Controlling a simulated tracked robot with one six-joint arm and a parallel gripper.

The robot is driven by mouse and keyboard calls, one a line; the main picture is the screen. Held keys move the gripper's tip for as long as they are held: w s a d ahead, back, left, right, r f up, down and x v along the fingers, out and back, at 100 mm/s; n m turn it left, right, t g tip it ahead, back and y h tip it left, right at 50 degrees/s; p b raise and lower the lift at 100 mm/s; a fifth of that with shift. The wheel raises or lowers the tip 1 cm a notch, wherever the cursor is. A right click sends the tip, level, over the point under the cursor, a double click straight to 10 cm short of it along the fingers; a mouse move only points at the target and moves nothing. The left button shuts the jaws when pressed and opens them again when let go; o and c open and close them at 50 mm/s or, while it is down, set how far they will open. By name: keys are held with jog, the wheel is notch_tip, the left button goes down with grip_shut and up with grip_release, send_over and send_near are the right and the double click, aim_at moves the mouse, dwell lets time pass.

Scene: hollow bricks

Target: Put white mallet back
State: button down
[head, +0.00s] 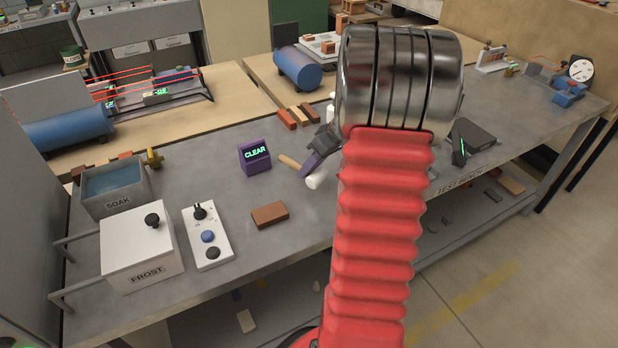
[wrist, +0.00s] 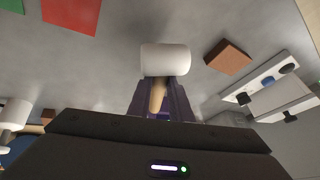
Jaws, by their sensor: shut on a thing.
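The white mallet has a white cylindrical head (head: 316,181) and a pale wooden handle (head: 289,161). In the head view it is over the middle of the grey bench, between the CLEAR box and my arm. My gripper (head: 311,167) is shut on the handle, close behind the head. In the wrist view the white head (wrist: 165,60) sits just beyond the purple fingers (wrist: 161,95), with the handle between them. Part of the handle is hidden by the gripper there. I cannot tell how far the mallet is above the bench.
A purple CLEAR box (head: 255,156) and a brown brick (head: 269,215) stand nearby on the bench (head: 225,180). The switch panel (head: 208,236), FROST box (head: 142,246) and SOAK basin (head: 115,187) are at the left. Red and green patches (wrist: 72,12) show in the wrist view.

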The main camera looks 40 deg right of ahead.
jog(key=shift+f, duration=1.85)
jog(key=shift+f, duration=0.15)
jog(key=c, duration=1.6)
grip_release()
jog(key=v, duration=1.2)
jog(key=shift+a, duration=0.1)
